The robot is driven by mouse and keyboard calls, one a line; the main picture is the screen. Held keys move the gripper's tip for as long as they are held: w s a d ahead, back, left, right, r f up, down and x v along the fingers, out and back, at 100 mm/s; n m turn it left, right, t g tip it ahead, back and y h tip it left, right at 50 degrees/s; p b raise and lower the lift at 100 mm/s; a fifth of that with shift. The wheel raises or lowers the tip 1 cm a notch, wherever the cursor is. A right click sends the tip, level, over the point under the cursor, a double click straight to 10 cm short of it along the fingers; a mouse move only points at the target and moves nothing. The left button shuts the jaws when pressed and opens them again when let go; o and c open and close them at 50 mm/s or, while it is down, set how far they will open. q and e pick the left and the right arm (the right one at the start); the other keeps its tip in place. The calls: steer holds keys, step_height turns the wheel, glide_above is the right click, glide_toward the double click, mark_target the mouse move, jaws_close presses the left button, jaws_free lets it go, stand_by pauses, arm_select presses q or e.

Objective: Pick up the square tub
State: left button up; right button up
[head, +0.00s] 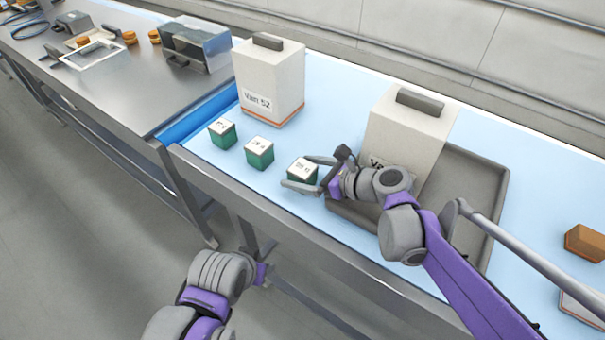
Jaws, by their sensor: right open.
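Three small square tubs, green with white printed lids, stand in a row on the light blue bench top: a left tub (222,134), a middle tub (259,154) and a right tub (301,172). My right gripper (300,173) is open, with one finger on the far side and one on the near side of the right tub. I cannot tell whether the fingers touch it. My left gripper (264,274) is low, in front of the bench and away from the tubs. Its fingers cannot be made out.
A white box (272,85) with a dark handle stands behind the tubs. A metal table (115,95) adjoins at left.

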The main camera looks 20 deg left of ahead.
steer(key=shift+c, duration=0.3)
steer(key=c, duration=1.4)
steer(key=shift+o, duration=0.2)
steer(key=shift+r, duration=0.1)
